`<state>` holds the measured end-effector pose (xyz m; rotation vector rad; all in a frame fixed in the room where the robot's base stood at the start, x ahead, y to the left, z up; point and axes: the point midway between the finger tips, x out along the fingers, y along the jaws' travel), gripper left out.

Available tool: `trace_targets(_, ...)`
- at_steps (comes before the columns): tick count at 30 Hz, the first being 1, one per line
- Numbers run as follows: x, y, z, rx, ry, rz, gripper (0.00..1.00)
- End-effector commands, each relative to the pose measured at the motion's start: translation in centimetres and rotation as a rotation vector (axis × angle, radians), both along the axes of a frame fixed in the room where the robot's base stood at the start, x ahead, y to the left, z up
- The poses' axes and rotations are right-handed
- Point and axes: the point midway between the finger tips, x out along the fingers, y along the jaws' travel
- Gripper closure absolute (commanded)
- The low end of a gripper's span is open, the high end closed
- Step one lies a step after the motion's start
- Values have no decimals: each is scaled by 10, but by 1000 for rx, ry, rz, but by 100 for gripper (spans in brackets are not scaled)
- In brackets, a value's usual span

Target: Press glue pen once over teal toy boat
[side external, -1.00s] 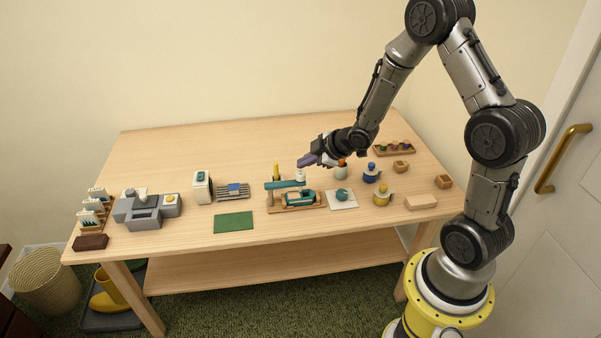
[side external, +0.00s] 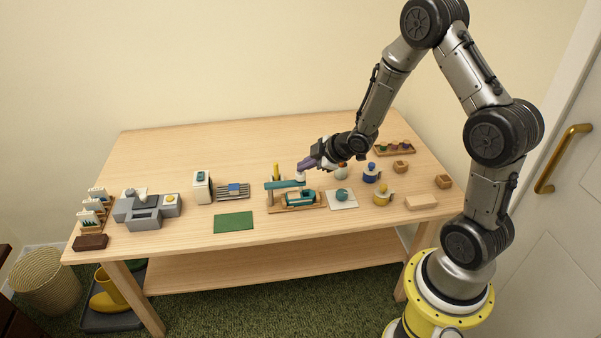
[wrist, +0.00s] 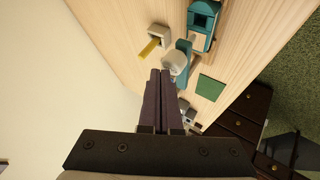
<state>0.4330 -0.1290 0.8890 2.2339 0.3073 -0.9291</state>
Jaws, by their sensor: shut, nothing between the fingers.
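The teal toy boat (side external: 299,199) sits on a wooden base below a teal arm (side external: 285,184). The boat also shows in the wrist view (wrist: 203,18). A white round-topped piece (side external: 300,176), apparently the glue pen's top, stands at the teal arm; it also shows in the wrist view (wrist: 175,63). My gripper (side external: 301,167) has purple fingers, shut and empty, with the tips just above or beside the white top. In the wrist view the fingertips (wrist: 160,73) lie close beside it; contact cannot be told.
A green mat (side external: 233,222) lies front left. The table's back is clear.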

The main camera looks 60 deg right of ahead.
Motion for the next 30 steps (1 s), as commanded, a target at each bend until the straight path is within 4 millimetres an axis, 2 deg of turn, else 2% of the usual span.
trace_targets(30,0,0,-12,1,2,1,100)
